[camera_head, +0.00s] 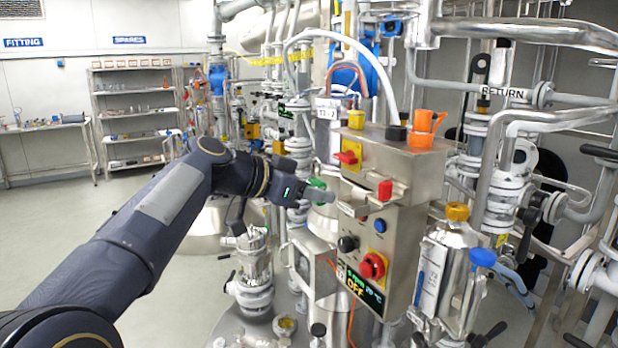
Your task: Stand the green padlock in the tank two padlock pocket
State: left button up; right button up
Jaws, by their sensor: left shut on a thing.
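My left gripper (322,196) reaches in from the left and is shut on the green padlock (317,184). Only a small green part of the padlock shows above the fingers; the rest is hidden. The gripper is at the left side of a steel control box (407,225). A small metal ledge (352,207) on the box front lies just right of the fingertips. I cannot tell whether this is the pocket, or whether the padlock touches it. A red padlock-like piece (385,190) stands at the ledge's right end. My right gripper is not in view.
The box carries a red-and-yellow switch (350,155), a red knob (373,266) and a display reading OFF (364,290). Pipes and valves crowd the right; floor is open at left.

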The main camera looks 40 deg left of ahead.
aim_at(361, 190)
pick_arm(q)
jog(key=shift+w+d+f+p, duration=0.15)
jog(key=shift+w+d+p, duration=0.15)
jog(key=shift+w, duration=0.95)
jog(key=shift+w+d+f+p, duration=0.25)
jog(key=shift+w+d, duration=0.2)
jog(key=shift+w, duration=0.8)
jog(key=shift+w+d+f+p, duration=0.1)
jog(key=shift+w+d+p, duration=0.2)
jog(key=shift+w, duration=0.95)
jog(key=shift+w+d, duration=0.1)
jog(key=shift+w, duration=0.05)
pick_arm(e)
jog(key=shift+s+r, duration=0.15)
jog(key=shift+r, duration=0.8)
pick_arm(q)
jog(key=shift+w+d+r, duration=0.1)
